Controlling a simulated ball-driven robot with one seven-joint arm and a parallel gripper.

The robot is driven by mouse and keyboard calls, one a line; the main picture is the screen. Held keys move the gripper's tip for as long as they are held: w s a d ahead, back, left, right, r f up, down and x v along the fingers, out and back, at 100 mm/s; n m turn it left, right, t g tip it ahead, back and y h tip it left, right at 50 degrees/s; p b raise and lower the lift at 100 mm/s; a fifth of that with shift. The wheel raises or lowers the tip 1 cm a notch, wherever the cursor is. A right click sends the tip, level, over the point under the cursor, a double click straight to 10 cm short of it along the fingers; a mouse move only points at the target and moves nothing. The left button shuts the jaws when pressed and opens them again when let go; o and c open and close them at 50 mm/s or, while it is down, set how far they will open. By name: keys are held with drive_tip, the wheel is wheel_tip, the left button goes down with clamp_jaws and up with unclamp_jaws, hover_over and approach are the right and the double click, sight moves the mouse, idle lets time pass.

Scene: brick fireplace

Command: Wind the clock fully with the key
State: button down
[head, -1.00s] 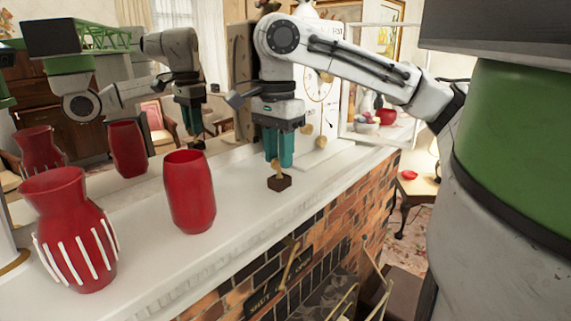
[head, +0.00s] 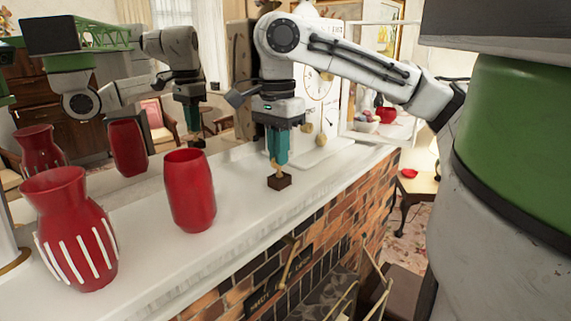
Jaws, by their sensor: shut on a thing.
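The key (head: 279,169) is a small brass-coloured piece standing upright in a dark brown block (head: 279,182) on the white mantel. My gripper (head: 279,160) points straight down over it, with teal fingers closed on the key's top. The key's lower part still sits at the block. The white clock (head: 321,90) stands just behind and to the right of my gripper. Its round dial is partly hidden by my arm, and brass-coloured knobs show at its front.
A red vase (head: 190,190) and a red vase with white stripes (head: 77,230) stand on the mantel (head: 235,195) to the left. A mirror behind reflects the vases and my arm. The mantel's front edge drops to a brick fireplace (head: 330,215).

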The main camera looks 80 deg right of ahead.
drive_tip(key=shift+r+p, duration=1.55)
drive_tip(key=shift+p, duration=0.2)
drive_tip(key=shift+r+p, duration=0.5)
drive_tip(key=shift+p, duration=0.05)
drive_tip(key=shift+f, duration=0.15)
